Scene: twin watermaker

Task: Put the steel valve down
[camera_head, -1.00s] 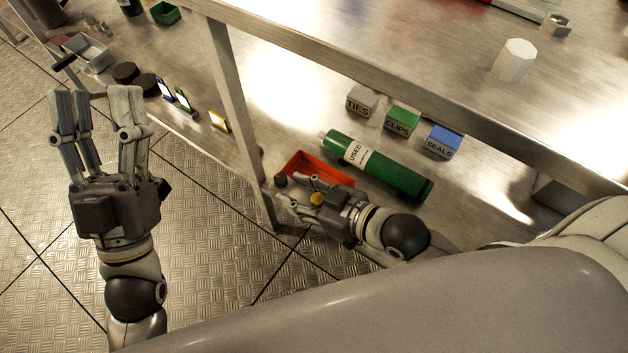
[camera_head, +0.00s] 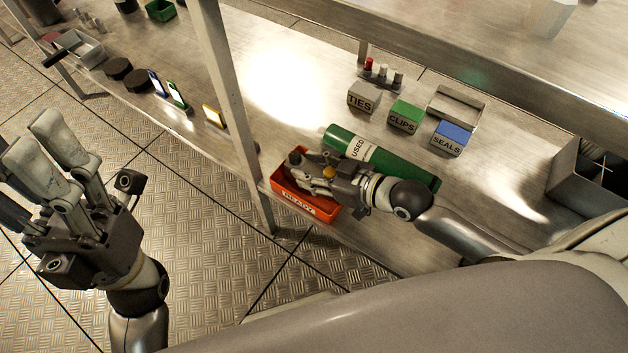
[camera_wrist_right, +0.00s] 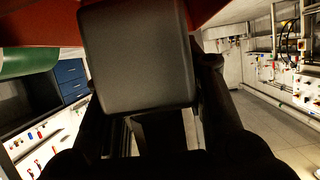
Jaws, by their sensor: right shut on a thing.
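My right gripper (camera_head: 296,168) is over the red-orange tray (camera_head: 318,209) on the lower shelf, its fingers pointing left. It is shut on a small part at its fingertips, taken as the steel valve (camera_head: 296,157); only a dark, rounded end shows and the fingers hide the rest. I cannot tell whether it touches the tray. In the right wrist view a dark grey block (camera_wrist_right: 138,55) fills the middle between the fingers, with red tray surface behind it at the top. My left gripper (camera_head: 38,140) is open and empty over the floor at the left.
A green cylinder labelled USED (camera_head: 395,167) lies just behind the right gripper. Boxes marked TIES (camera_head: 363,98), CLIPS (camera_head: 404,117) and SEALS (camera_head: 448,139) stand farther back. A shelf post (camera_head: 228,110) rises left of the tray. The upper shelf edge (camera_head: 470,85) overhangs.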

